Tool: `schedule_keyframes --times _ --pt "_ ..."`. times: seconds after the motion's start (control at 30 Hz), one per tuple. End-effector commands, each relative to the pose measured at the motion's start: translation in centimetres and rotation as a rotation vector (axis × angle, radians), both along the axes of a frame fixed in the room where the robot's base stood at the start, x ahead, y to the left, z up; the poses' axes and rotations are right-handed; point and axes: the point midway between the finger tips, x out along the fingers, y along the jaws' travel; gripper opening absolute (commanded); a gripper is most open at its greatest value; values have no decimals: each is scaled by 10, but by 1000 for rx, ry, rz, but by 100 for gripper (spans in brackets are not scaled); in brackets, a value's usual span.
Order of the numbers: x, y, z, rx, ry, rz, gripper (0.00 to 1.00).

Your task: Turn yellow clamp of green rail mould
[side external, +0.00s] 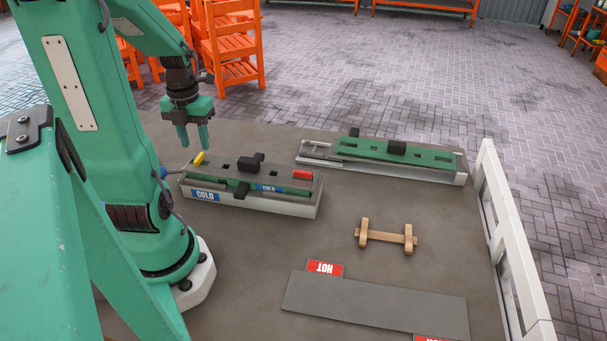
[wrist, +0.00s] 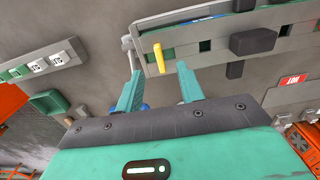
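The mould with the yellow clamp (side external: 199,158) is a long grey-topped block (side external: 222,166) with green along its side and blue COLD labels, on the table near my base. The clamp is a small yellow lever at its left end. In the wrist view, the yellow clamp (wrist: 159,59) shows between and beyond my two green fingers, and part of the mould (wrist: 215,50) lies across the top. My gripper (side external: 193,146) points down just above the clamp, its fingers apart and empty. The wrist view also shows my gripper (wrist: 159,70) open, with no visible contact on the clamp.
A red clamp (side external: 302,174) and a black knob (side external: 253,162) stand on the same mould. A second green-topped mould (side external: 430,158) lies behind it. A wooden piece (side external: 385,237), a grey plate (side external: 375,303) with HOT labels and a white rail (side external: 510,240) are to the right.

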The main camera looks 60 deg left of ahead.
Motion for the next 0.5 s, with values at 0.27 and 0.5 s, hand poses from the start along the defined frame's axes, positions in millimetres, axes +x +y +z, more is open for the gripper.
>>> schedule_keyframes --times 0.27,0.5 --pt "0 0 20 1 -1 0 38" --pt "0 0 30 0 0 0 38"
